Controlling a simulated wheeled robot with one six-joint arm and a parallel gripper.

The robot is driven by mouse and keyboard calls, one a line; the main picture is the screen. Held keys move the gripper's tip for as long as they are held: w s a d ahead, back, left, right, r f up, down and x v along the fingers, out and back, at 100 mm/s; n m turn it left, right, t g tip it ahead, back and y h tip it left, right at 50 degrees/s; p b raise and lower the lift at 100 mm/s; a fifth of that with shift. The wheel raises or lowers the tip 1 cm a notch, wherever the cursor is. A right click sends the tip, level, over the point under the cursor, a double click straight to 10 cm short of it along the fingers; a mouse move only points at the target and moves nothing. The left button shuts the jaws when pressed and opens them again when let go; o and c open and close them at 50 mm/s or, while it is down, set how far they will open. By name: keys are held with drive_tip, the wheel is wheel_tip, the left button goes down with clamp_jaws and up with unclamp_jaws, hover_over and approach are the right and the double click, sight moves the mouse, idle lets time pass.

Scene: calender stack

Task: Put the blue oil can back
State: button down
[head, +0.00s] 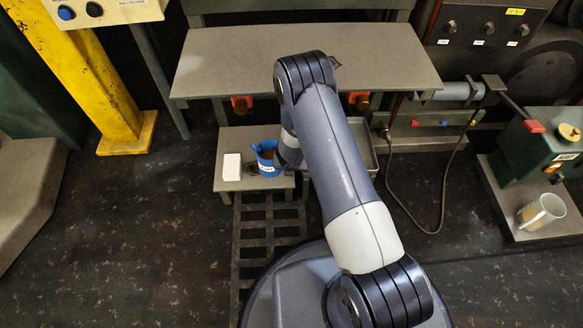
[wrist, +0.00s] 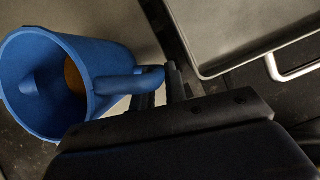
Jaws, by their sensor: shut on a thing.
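The blue oil can (head: 268,165) is an open-topped blue vessel with a pale label, over the right part of a low grey stand (head: 228,183) in the head view. In the wrist view the can (wrist: 112,62) fills the left side, with its mouth facing the camera and something orange-brown inside. My gripper (wrist: 172,88) is shut on the can's handle. In the head view my arm hides most of the gripper. I cannot tell whether the can rests on the stand or hangs just above it.
A white block (head: 232,166) lies on the stand left of the can. A grey tray (head: 362,150) is just right of my gripper. A wide grey shelf (head: 230,65) overhangs behind. A clear jug (head: 541,212) stands at far right. A slatted floor grating (head: 262,232) lies in front.

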drive_tip(key=shift+f, duration=0.1)
drive_tip(key=c, duration=1.4)
unclamp_jaws()
drive_tip(key=shift+c, duration=0.2)
drive_tip(key=shift+s+r, duration=0.1)
drive_tip(key=shift+r, duration=0.5)
drive_tip(key=p+v, duration=0.3)
drive_tip(key=v, duration=0.8)
